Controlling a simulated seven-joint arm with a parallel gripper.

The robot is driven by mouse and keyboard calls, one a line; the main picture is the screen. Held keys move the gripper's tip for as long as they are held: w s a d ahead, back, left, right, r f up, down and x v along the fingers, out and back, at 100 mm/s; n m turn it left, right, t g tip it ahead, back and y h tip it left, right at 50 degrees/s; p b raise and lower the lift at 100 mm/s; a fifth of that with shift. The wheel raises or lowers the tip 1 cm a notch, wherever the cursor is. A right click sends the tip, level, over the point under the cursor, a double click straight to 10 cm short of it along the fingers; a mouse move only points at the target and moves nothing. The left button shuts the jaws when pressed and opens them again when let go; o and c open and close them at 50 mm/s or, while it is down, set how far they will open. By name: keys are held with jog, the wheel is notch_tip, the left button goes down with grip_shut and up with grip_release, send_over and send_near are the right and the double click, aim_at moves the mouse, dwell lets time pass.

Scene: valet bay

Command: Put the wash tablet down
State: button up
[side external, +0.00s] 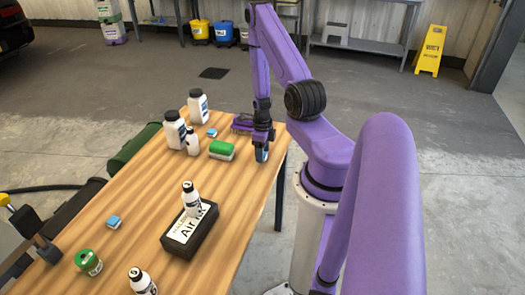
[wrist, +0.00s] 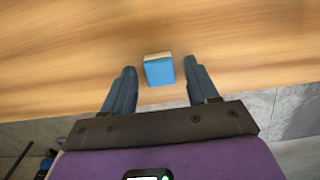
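A blue wash tablet with a pale edge (wrist: 159,72) shows in the wrist view on the wooden table, near its edge. My gripper (wrist: 159,67) is open around it, with one finger on each side and a visible gap to both. In the side view my gripper (side external: 262,154) points down at the table's right edge, and its fingers mostly hide the tablet there. Two similar blue tablets lie on the table, one near the bottles (side external: 211,132) and one at the left (side external: 113,222).
The table's middle (side external: 150,180) is clear.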

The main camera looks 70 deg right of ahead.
jog(key=shift+r, duration=0.1)
notch_tip(320, 180, up, 12)
jog(key=w+a+r+n, duration=0.3)
jog(key=a+r+n, duration=0.2)
jog(key=a+n, duration=0.7)
jog(key=w+a+r+n, duration=0.3)
jog(key=a+r+n, duration=0.2)
jog(key=a+n, duration=0.6)
jog(key=s+a+r+n, duration=0.3)
jog(key=s+a+n, duration=0.2)
jog(key=n, duration=0.7)
jog(key=s+a+r+n, duration=0.4)
jog(key=s+n, duration=0.5)
jog(key=n, duration=0.4)
jog(key=shift+s+a+n, duration=0.3)
jog(key=shift+s+a, duration=0.05)
jog(key=shift+a, duration=0.3)
